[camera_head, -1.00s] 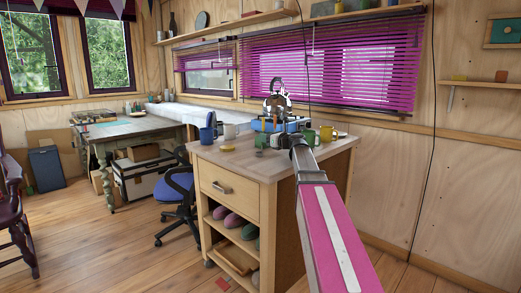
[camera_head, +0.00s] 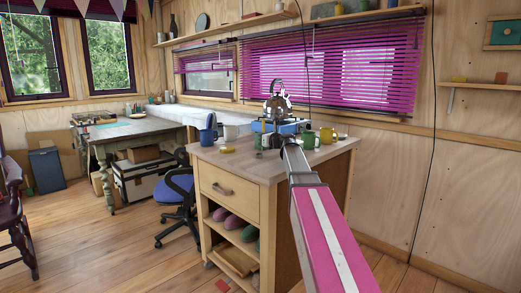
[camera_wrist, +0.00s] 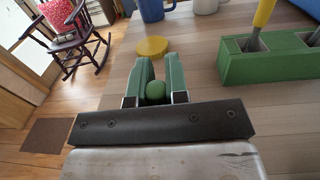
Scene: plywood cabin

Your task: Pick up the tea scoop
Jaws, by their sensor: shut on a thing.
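My gripper (camera_wrist: 158,70) shows in the wrist view with its green fingers close together over the wooden counter. A green rounded end (camera_wrist: 156,92) sits between the fingers and looks like part of the tea scoop. The rest of the scoop is hidden by the fingers and the dark gripper body. In the head view my arm reaches over the counter, and the fingers are too small to make out.
A yellow disc (camera_wrist: 152,46) lies just beyond the fingertips. A green holder (camera_wrist: 262,66) with a yellow-handled tool (camera_wrist: 264,14) stands at right. A blue mug (camera_head: 208,136), white mug (camera_head: 231,132) and yellow mug (camera_head: 327,135) stand on the counter (camera_head: 238,165).

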